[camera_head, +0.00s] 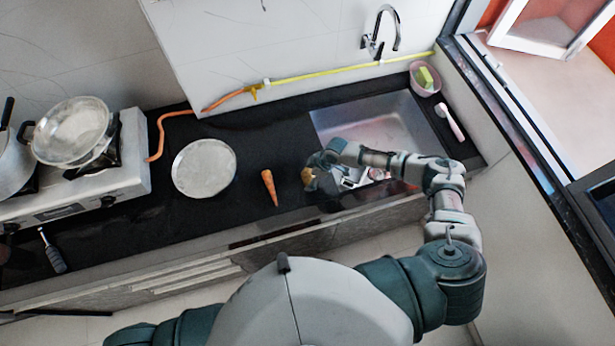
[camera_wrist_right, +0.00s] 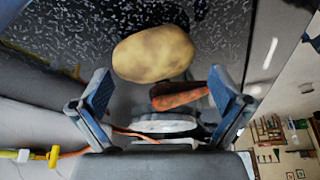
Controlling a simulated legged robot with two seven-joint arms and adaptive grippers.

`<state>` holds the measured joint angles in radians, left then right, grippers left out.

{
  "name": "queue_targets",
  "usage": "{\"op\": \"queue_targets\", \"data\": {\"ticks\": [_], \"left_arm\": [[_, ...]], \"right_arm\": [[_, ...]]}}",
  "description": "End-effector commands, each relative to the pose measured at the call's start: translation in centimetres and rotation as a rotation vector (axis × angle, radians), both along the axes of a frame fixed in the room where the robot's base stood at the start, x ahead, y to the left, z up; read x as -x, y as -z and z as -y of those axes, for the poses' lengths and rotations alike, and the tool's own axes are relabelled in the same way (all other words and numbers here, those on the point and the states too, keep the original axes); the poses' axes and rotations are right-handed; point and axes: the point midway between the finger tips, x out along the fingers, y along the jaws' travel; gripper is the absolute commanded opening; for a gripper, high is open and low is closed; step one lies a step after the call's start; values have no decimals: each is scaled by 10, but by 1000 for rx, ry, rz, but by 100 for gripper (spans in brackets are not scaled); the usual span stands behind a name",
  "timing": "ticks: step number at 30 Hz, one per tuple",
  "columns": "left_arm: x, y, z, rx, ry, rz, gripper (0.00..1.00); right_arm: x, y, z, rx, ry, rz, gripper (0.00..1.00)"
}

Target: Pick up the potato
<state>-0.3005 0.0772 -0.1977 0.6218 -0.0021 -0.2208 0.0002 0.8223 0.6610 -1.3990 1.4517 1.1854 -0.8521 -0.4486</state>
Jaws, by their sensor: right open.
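The potato (camera_head: 306,176) is tan and rounded and lies on the dark counter, partly hidden by my right gripper (camera_head: 317,175) in the head view. In the right wrist view the potato (camera_wrist_right: 153,54) shows whole, just beyond and above the gap between the two blue-padded fingers of my right gripper (camera_wrist_right: 160,90). The fingers are spread wide with nothing held between them. My left gripper is outside both views.
An orange carrot (camera_head: 269,187) lies left of the potato, with a round pale plate (camera_head: 204,168) further left. A sink (camera_head: 375,125) with a tap (camera_head: 379,35) is behind my right arm. A stove with a pan (camera_head: 72,130) stands at far left.

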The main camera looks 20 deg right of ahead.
Motion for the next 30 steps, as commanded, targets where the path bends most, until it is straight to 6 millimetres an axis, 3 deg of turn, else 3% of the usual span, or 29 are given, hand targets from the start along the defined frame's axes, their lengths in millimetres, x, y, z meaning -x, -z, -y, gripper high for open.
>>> {"op": "queue_targets", "data": {"ticks": [4, 12, 18, 30], "left_arm": [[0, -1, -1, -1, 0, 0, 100], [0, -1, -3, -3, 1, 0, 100], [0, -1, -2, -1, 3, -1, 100], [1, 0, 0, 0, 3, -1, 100]], "right_arm": [[-4, 18, 0, -5, 3, -4, 100], [-7, 23, 5, -12, 2, -6, 98], [-6, 22, 2, -8, 2, -5, 49], [-5, 14, -6, 0, 1, -2, 49]]}}
